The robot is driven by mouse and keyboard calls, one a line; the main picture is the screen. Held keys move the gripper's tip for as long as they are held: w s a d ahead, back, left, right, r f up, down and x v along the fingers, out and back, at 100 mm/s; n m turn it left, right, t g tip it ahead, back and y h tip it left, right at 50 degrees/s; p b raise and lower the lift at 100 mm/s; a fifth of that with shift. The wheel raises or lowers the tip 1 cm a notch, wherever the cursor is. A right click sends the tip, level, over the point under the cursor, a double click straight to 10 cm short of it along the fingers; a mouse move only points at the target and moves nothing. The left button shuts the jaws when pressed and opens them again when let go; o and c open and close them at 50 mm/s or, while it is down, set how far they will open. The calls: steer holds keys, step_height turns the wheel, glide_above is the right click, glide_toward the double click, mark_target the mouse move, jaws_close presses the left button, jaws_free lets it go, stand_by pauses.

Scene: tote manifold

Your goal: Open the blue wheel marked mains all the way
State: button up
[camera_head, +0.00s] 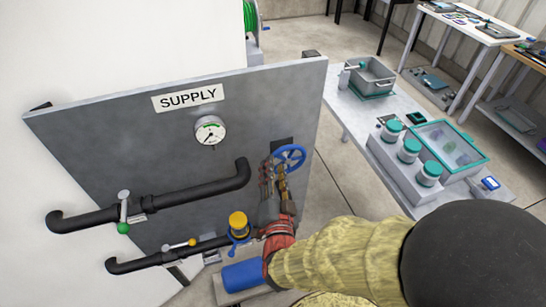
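The blue wheel (290,156) sits near the right edge of the grey supply panel (110,130), on a brass-coloured stem. No "mains" marking is readable; a dark plate (281,145) shows partly behind the wheel. My gripper (271,172), dark with a red section behind it, reaches up from below to just under and left of the wheel. Its fingertips are small and overlap the brass parts, so I cannot tell whether they touch the wheel or how far apart they are. How far the wheel is turned cannot be seen.
A blue cylinder (243,275) lies below. A table (345,112) with jars and a tray stands right.

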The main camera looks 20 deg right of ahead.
mark_target(285, 155)
steer(key=shift+b+x, duration=0.45)
steer(key=shift+x, duration=2.2)
steer(key=shift+c, duration=1.2)
jaws_close()
